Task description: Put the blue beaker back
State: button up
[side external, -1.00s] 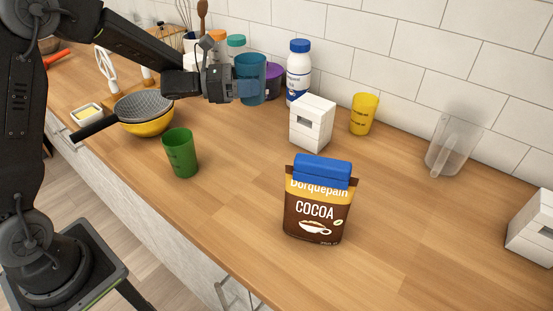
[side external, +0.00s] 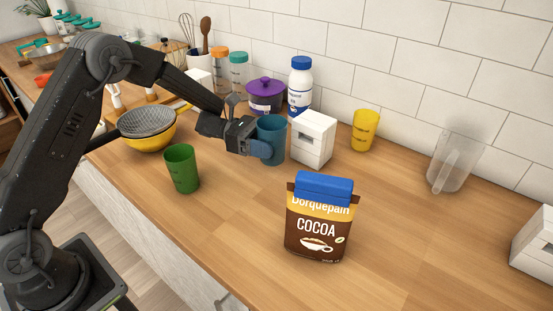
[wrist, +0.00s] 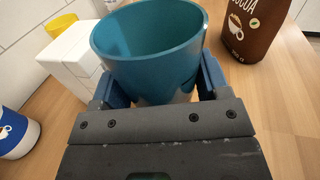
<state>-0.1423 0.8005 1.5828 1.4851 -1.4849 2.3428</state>
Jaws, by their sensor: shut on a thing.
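The blue beaker (side external: 272,138) is upright in my gripper (side external: 262,150), at or just above the counter; I cannot tell whether its base touches. It stands just left of a white box (side external: 313,138). In the wrist view the beaker (wrist: 150,50) shows its open, empty-looking top between the two blue fingers of my gripper (wrist: 158,92), which are shut on its sides. A green beaker (side external: 181,169) stands upright nearer the counter's front edge. A yellow beaker (side external: 364,130) stands upright near the tiled wall.
A cocoa bag (side external: 319,220) stands in front, right of the gripper. A white bottle (side external: 300,86) and purple pot (side external: 265,95) stand behind the beaker. A yellow bowl with a sieve (side external: 148,128) is at left. A clear jug (side external: 456,160) is at right. Counter between green beaker and cocoa is clear.

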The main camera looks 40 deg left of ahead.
aim_at(277, 160)
jog(key=shift+w+d+f, duration=0.2)
jog(key=shift+d+f, duration=0.25)
jog(key=shift+d, duration=0.25)
jog(key=shift+f, duration=2)
jog(key=shift+f, duration=0.1)
jog(key=shift+f, duration=0.1)
jog(key=o, duration=0.9)
jog(key=shift+o, duration=0.2)
